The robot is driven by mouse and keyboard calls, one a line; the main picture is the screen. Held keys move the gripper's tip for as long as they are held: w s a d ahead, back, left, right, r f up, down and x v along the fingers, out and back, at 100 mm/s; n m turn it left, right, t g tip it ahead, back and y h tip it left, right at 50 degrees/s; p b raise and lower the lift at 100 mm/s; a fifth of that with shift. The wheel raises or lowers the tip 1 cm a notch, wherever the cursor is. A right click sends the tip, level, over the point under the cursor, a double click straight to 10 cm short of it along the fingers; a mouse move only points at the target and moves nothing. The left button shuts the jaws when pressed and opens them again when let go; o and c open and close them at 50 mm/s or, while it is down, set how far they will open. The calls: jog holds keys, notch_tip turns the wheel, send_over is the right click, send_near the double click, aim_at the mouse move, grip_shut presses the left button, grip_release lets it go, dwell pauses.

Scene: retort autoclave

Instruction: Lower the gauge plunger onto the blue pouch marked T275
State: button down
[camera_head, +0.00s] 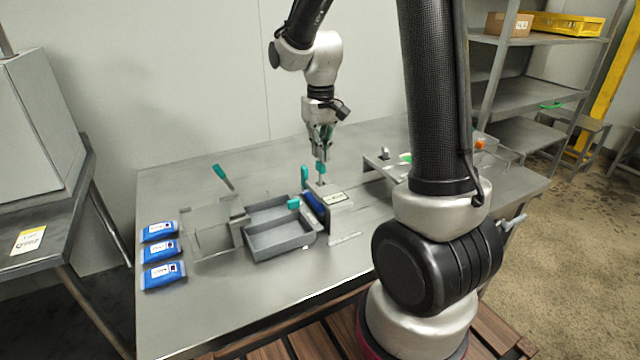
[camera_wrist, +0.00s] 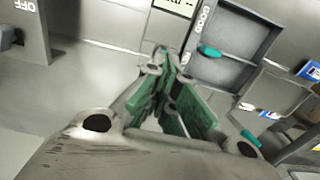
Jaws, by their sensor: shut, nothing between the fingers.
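My gripper (camera_head: 320,146) points down just above the gauge (camera_head: 336,208), with its fingers together and nothing between them. In the wrist view its green-padded fingers (camera_wrist: 168,75) meet near the centre. A teal knob on a thin stem (camera_head: 320,168), likely the plunger's, shows right under the fingertips; I cannot tell if they touch it. A blue pouch (camera_head: 314,207) lies at the gauge's left side, partly hidden, and its marking cannot be read. The gauge's display (camera_wrist: 177,6) shows at the wrist view's top edge.
Several blue pouches (camera_head: 161,249) lie in a column at the table's left end. A clear-walled box (camera_head: 205,232) stands between. The front of the table is clear.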

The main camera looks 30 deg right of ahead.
jog(key=shift+f, duration=1)
jog(key=shift+r, duration=3.55)
jog(key=shift+s+f, duration=0.25)
jog(key=shift+s, duration=0.05)
jog(key=s+r+t, duration=0.2)
jog(key=s+r, duration=0.2)
jog(key=s, duration=0.7)
jog(key=s+d+r+t, duration=0.1)
jog(key=s+r, duration=0.3)
jog(key=s, duration=0.7)
jog(key=shift+t, duration=0.7)
jog(key=shift+r, duration=0.1)
